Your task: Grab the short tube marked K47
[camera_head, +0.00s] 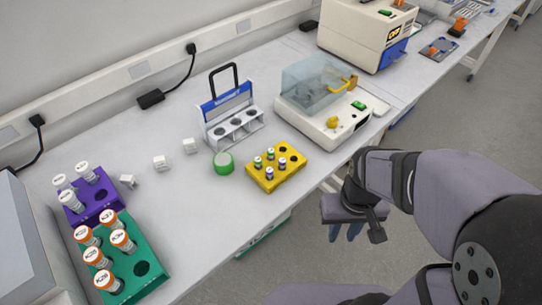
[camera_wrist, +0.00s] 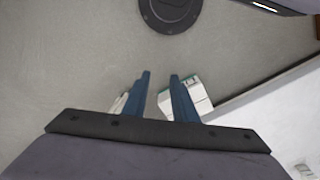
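Several short tubes (camera_head: 270,173) with dark and green tops stand in a yellow rack (camera_head: 262,184) near the front edge of the bench. Their marks are too small to read, so I cannot tell which is K47. Several larger orange-capped tubes (camera_head: 122,241) stand in a green rack (camera_head: 150,289) at the lower left, with cap marks I cannot read surely. White-capped tubes (camera_head: 71,201) stand in a purple rack (camera_head: 99,208) behind it. My gripper (camera_head: 347,232) hangs off the bench's front edge, right of the yellow rack. In the wrist view its blue fingers (camera_wrist: 160,82) are apart and empty.
A green round lid (camera_head: 224,163) lies left of the yellow rack. A blue-and-white tube stand (camera_head: 232,127) with a tall handle is behind. A machine with a clear cover (camera_head: 320,82) stands to the right. Small white blocks (camera_head: 161,163) lie between the racks and the stand.

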